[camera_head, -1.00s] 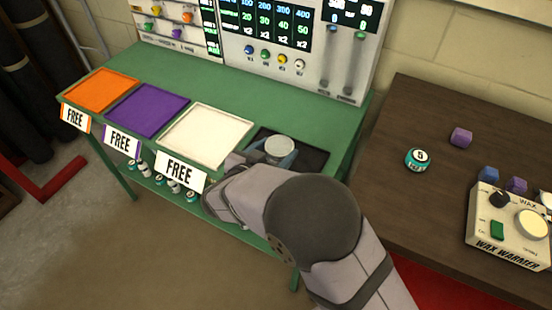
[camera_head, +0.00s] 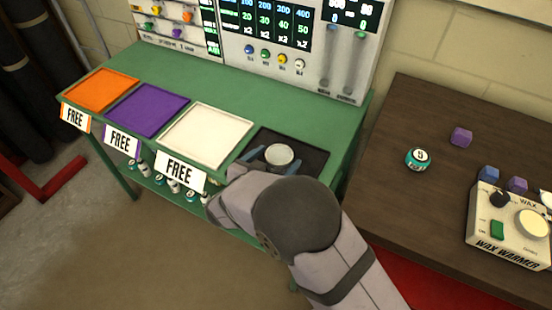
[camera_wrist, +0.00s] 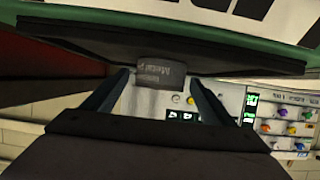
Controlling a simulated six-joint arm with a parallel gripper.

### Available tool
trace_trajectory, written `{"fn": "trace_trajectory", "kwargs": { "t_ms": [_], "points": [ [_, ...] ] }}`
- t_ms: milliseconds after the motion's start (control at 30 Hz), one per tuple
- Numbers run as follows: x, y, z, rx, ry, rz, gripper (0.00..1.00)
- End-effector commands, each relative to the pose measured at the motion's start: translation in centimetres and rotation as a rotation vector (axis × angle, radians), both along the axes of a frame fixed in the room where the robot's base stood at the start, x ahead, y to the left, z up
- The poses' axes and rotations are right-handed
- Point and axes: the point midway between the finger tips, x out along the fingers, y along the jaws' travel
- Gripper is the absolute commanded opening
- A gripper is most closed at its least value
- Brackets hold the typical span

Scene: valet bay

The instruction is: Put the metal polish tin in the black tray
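The metal polish tin (camera_head: 279,155), a short round can with a pale lid, stands upright in the black tray (camera_head: 314,160) at the right end of the green bench. In the wrist view the tin (camera_wrist: 160,74) appears upside down against the dark tray (camera_wrist: 235,62), with print on its grey side. My gripper (camera_head: 272,165) is low at the front of the tray. In the wrist view my gripper (camera_wrist: 162,82) is open, its two fingers spread with gaps on both sides of the tin. My wrist hides part of the tray's front edge.
Orange (camera_head: 101,90), purple (camera_head: 148,110) and white (camera_head: 207,131) trays, each with a FREE label, lie empty to the left. A lit panel (camera_head: 290,45) stands behind. A brown table (camera_head: 400,200) at right holds a teal tin (camera_head: 418,159), small blocks and a wax warmer (camera_head: 508,230).

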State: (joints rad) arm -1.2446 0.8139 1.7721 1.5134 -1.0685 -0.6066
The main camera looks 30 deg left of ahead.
Motion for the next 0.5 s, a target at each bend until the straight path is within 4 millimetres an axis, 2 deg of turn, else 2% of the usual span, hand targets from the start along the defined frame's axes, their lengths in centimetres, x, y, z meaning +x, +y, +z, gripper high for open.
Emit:
{"fn": "trace_trajectory", "kwargs": {
  "t_ms": [267,500],
  "points": [
    [-0.1,0.0,0.4,0.001,0.000,0.001,0.78],
    [-2.8,0.1,1.4,0.002,0.000,0.005,0.78]
  ]
}}
